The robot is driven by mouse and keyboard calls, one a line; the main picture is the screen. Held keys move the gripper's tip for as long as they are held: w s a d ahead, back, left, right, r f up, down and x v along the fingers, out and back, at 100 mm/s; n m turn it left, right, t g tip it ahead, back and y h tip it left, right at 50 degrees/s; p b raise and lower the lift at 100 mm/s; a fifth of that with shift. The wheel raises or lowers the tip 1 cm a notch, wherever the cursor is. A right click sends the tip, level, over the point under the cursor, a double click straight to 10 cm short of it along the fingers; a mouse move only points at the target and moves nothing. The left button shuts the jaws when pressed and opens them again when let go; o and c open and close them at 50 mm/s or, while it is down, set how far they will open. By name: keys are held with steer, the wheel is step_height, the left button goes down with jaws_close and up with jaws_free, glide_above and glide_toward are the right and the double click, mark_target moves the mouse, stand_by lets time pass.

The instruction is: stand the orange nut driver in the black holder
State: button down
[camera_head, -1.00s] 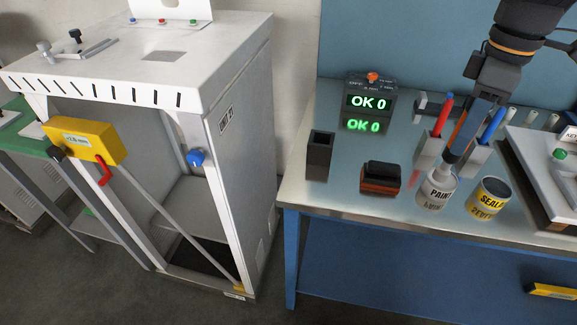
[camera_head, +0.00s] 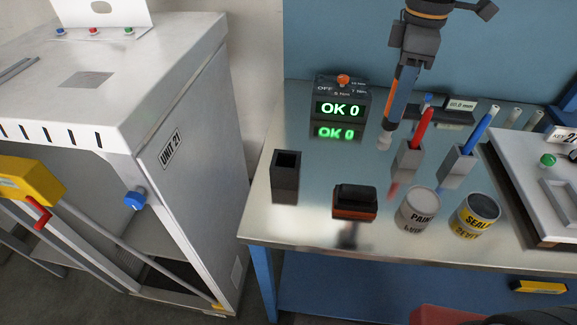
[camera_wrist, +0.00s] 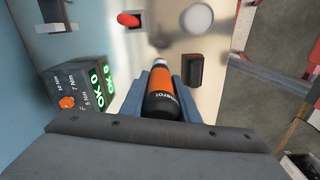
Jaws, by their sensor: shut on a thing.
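My gripper (camera_head: 402,90) is shut on the orange nut driver (camera_head: 391,98) and holds it above the bench, slightly tilted, with its pale tip pointing down. In the wrist view the driver's orange and black handle (camera_wrist: 165,95) lies between the grey-blue fingers of my gripper (camera_wrist: 163,88). The black holder (camera_head: 286,183), an upright square tube with an open top, stands near the bench's left edge and looks empty. The driver is to the right of it and farther back. The holder is not clearly seen in the wrist view.
Grey holders carry a red driver (camera_head: 423,125) and a blue driver (camera_head: 482,130). A dark-topped block (camera_head: 355,201), a paint can (camera_head: 420,208) and a sealant can (camera_head: 476,213) stand in front. A display reading OK 0 (camera_head: 341,108) is behind. A white cabinet (camera_head: 190,150) is left.

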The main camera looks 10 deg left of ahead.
steer(key=s+a+n, duration=0.2)
steer(key=a+n, duration=0.3)
steer(key=a, duration=0.6)
steer(key=n+p, duration=0.3)
steer(key=n, duration=0.1)
glide_above(286, 170)
steer(key=w, duration=0.3)
step_height(286, 170, down, 9)
steer(key=shift+a+r, duration=0.15)
steer(key=shift+a, duration=0.2)
steer(key=c, duration=1.4)
jaws_free()
steer(key=shift+o, duration=0.2)
